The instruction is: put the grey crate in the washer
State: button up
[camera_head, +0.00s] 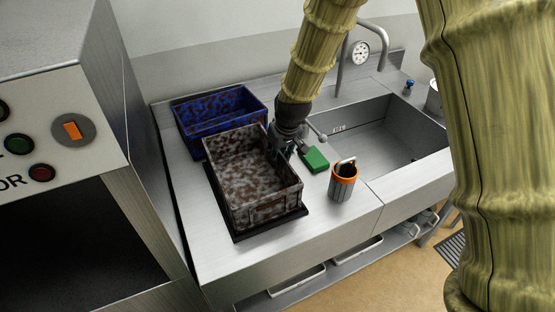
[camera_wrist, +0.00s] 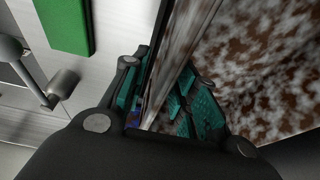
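The grey crate (camera_head: 248,185), mottled with brown stains, stands upright and empty on a dark tray (camera_head: 270,228) on the steel counter. My gripper (camera_head: 284,148) points down at the crate's right wall, towards its far end. In the wrist view the crate's wall (camera_wrist: 182,45) runs between the teal finger pads of my gripper (camera_wrist: 165,105), one finger on each side. Whether both pads press on the wall cannot be made out. The washer (camera_head: 70,225) is the steel machine at the left, with a dark open front and buttons above it.
A blue stained crate (camera_head: 213,112) stands behind the grey one. A green block (camera_head: 315,159), also in the wrist view (camera_wrist: 68,22), and an orange-rimmed cup (camera_head: 343,184) stand close at the right. A sink (camera_head: 385,140) with a tap (camera_head: 372,30) lies beyond.

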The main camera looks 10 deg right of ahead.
jog(key=b+v, duration=0.2)
jog(key=v, duration=0.6)
jog(key=shift+s+d+r, duration=0.1)
jog(key=shift+r, duration=0.25)
jog(key=shift+o, duration=0.5)
jog(key=shift+r, duration=0.15)
jog(key=f+b, duration=0.1)
jog(key=b, duration=0.3)
jog(key=shift+f, duration=0.4)
jog(key=shift+w+a+p+x, duration=0.15)
jog(key=shift+p+x, duration=0.7)
jog(key=shift+x, duration=1.8)
jog(key=shift+w+a+p+x, duration=0.1)
jog(key=shift+p+x, duration=0.7)
jog(key=shift+x, duration=1.8)
jog(key=shift+r, duration=0.1)
jog(key=shift+d, duration=0.1)
grip_shut()
